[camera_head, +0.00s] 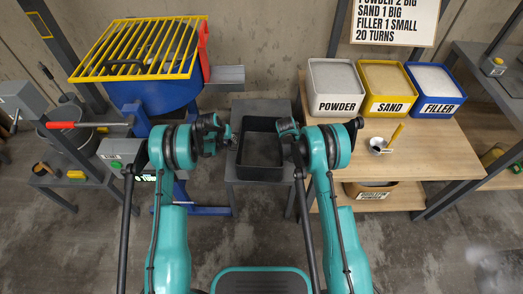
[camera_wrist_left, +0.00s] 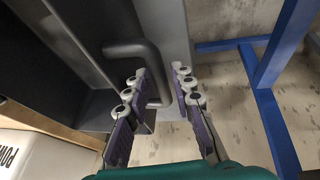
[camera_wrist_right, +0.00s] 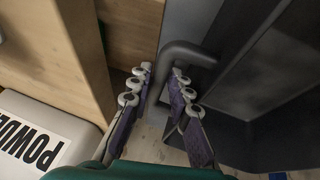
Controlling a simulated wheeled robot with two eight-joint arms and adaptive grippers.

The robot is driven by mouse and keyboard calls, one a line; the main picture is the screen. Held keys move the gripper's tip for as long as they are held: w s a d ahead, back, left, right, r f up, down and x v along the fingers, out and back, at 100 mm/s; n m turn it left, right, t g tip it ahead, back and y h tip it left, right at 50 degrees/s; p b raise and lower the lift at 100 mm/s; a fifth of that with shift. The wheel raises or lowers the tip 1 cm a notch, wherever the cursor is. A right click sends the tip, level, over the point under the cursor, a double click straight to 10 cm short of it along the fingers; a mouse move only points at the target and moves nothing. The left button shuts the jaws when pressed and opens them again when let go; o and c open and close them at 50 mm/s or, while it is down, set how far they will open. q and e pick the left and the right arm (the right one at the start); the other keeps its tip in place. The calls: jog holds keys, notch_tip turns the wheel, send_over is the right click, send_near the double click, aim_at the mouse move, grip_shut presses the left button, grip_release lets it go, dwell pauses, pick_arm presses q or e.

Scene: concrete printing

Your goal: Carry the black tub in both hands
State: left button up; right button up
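The black tub (camera_head: 260,173) stands upright and looks empty on a small grey stand (camera_head: 236,196) in the middle of the head view. My left gripper (camera_head: 229,137) is at its left side. In the left wrist view its two fingers are apart, with a black tub handle (camera_wrist_left: 152,62) between them. My right gripper (camera_head: 290,131) is at the tub's right side. In the right wrist view its fingers are also apart, with the other handle (camera_wrist_right: 168,63) between them. The outer handles are mostly hidden by the grippers in the head view.
A blue mixer (camera_head: 168,95) with a yellow grate stands at the back left, a grey bucket (camera_head: 66,137) beside it. A wooden table (camera_head: 430,150) at the right bears powder, sand and filler bins (camera_head: 387,88) and a small scoop (camera_head: 379,146). Floor in front is open.

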pick_arm(q)
jog(key=shift+w+d+f, duration=0.1)
jog(key=shift+w+f, duration=0.1)
jog(key=shift+f, duration=0.25)
pick_arm(e)
jog(key=shift+w+d+f, duration=0.1)
jog(key=shift+w+f, duration=0.1)
jog(key=shift+f, duration=0.25)
pick_arm(q)
grip_shut()
pick_arm(e)
grip_shut()
pick_arm(q)
jog(key=shift+r, duration=0.1)
pick_arm(e)
jog(key=shift+r, duration=0.15)
